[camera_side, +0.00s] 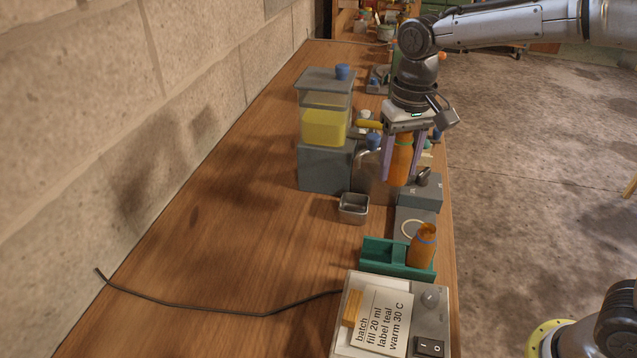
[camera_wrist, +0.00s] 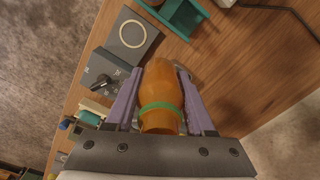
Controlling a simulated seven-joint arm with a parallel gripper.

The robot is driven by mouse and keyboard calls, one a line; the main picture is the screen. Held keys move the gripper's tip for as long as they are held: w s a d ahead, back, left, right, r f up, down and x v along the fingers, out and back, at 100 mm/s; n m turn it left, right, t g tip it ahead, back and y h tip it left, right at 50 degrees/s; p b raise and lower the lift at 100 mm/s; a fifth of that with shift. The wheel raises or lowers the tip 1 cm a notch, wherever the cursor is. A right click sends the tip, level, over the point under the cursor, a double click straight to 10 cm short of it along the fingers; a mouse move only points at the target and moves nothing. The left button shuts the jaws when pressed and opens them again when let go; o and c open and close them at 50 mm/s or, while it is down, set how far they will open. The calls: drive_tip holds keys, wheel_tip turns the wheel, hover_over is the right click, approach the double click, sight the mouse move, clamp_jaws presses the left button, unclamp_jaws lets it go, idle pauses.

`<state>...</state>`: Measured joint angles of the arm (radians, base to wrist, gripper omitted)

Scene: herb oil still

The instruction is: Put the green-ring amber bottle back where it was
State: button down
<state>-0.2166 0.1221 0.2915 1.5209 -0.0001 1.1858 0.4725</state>
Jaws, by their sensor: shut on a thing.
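My gripper (camera_side: 402,158) is shut on the green-ring amber bottle (camera_side: 400,165) and holds it upright above the grey units on the bench. In the wrist view the bottle (camera_wrist: 160,90) sits between the two purple fingers, with its green ring showing near the palm. The left part of the rack looks empty. The rack (camera_wrist: 187,14) also shows at the top of the wrist view.
A grey plate with a pale circle (camera_wrist: 131,34) lies below the held bottle, beside a knobbed grey unit (camera_side: 420,195). A small metal tray (camera_side: 353,208) and a tank of yellow liquid (camera_side: 324,125) stand left. A labelled box (camera_side: 384,315) stands in front of the rack. The bench's left side is mostly clear, with a cable.

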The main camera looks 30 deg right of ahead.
drive_tip(key=s+a+f+n, duration=0.1)
drive_tip(key=s+a, duration=0.3)
drive_tip(key=a, duration=0.1)
hover_over(316, 230)
drive_tip(key=shift+n, duration=0.4)
drive_tip(key=f, duration=1)
drive_tip(key=shift+s, duration=0.2)
drive_tip(key=shift+w+f, duration=0.15)
drive_tip(key=shift+f, duration=1.5)
drive_tip(key=shift+f, duration=0.1)
drive_tip(key=shift+c, duration=1.3)
unclamp_jaws()
